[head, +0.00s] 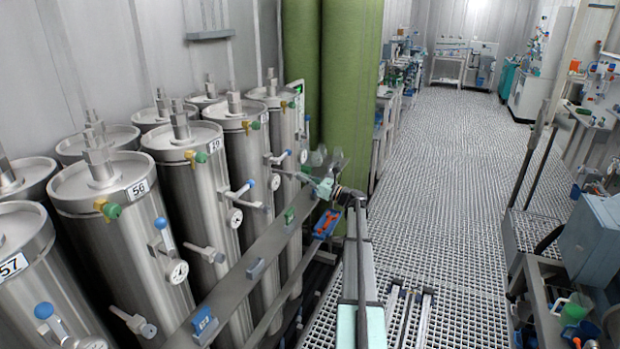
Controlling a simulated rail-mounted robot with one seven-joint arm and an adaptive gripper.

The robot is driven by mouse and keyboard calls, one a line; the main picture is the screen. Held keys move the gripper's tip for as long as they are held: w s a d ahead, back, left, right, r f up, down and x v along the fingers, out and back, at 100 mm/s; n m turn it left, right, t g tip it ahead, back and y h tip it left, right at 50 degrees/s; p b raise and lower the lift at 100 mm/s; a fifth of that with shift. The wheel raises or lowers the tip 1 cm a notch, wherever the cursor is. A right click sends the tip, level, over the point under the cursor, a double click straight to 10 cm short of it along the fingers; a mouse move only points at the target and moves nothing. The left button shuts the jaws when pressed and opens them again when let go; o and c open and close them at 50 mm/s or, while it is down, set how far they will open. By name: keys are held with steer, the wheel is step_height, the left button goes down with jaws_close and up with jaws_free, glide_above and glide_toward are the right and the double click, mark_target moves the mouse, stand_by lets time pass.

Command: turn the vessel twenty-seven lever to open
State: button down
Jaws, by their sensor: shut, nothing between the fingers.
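No label reading 27 can be made out. Steel vessels stand in rows at the left, among them vessel 57 (20,245), vessel 56 (120,235) and a farther one (190,160) whose label is too small to read surely. Each near vessel carries small levers with blue or white knobs. My gripper (322,172) is shut and empty, just to the right of that lever. It looks apart from the lever, but the depth is hard to judge.
A grey rail (245,275) with small clips runs along the vessels' front. Tall green columns (345,80) stand behind my gripper. A grated walkway (445,180) is clear to the right. A grey-blue box (595,240) and benches line the right side.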

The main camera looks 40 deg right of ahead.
mark_target(283, 156)
steer(key=w+a+r+p, duration=0.2)
steer(key=w+r+p, duration=0.1)
steer(key=w+r, duration=0.2)
steer(key=shift+a+r+p, duration=0.15)
steer(key=shift+r+p, duration=0.05)
steer(key=shift+p, duration=0.15)
steer(key=shift+w, duration=0.15)
